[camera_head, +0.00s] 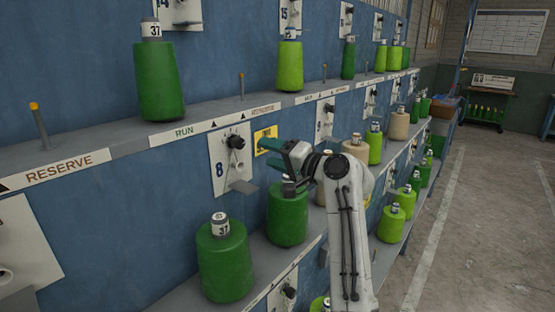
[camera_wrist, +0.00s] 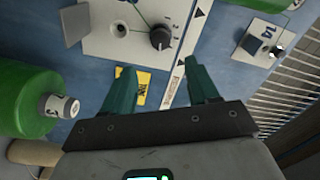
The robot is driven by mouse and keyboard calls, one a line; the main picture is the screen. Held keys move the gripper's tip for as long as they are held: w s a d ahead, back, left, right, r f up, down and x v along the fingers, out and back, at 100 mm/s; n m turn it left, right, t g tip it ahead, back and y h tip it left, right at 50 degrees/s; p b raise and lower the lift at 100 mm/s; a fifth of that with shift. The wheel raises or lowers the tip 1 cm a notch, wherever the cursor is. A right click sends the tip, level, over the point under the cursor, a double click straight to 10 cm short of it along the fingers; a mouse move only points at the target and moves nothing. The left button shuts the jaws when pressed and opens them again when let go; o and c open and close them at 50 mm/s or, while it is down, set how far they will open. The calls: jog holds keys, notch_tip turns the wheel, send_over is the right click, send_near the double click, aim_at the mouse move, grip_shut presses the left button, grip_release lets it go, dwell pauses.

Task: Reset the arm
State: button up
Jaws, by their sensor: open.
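My gripper (camera_head: 262,157) is raised in front of the blue rack, near a yellow label (camera_head: 265,140) and the panel marked 8 (camera_head: 232,158). Its two green fingers are apart with nothing between them; the gap (camera_wrist: 162,85) also shows in the wrist view. My white arm rises from the bottom of the head view and bends left at the wrist. A dark green cone (camera_head: 288,216) stands on the lower shelf below the gripper, its top close under the wrist in the picture. Whether they touch cannot be told.
A green cone numbered 37 (camera_head: 224,262) stands at the lower left. The upper shelf edge (camera_head: 205,128) juts out near gripper height, bearing several green cones. A beige cone (camera_head: 357,152) is partly behind my arm. The concrete aisle (camera_head: 480,220) on the right is clear.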

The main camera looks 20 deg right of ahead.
jog(key=shift+v, duration=0.8)
jog(key=shift+f, duration=0.1)
jog(key=s+f+n+g+h, duration=0.1)
jog(key=s+f+g, duration=0.1)
jog(key=s+f, duration=0.6)
jog(key=s+f+n+g+h, duration=0.1)
jog(key=s+f+g+h, duration=0.2)
jog(key=f, duration=0.8)
jog(key=s+f+n+g, duration=0.2)
jog(key=s+f, duration=0.6)
jog(key=f, duration=0.2)
jog(key=s+f+n+g+h, duration=0.1)
jog(key=s+f+g, duration=0.3)
jog(key=s, duration=1.1)
jog(key=s+d+f+n+g+h, duration=0.1)
jog(key=s+f, duration=0.6)
jog(key=s, duration=0.9)
jog(key=n+g+h, duration=0.1)
jog(key=g+h, duration=0.1)
jog(key=g, duration=0.1)
jog(key=shift+s+f, duration=0.15)
jog(key=shift+s, duration=0.2)
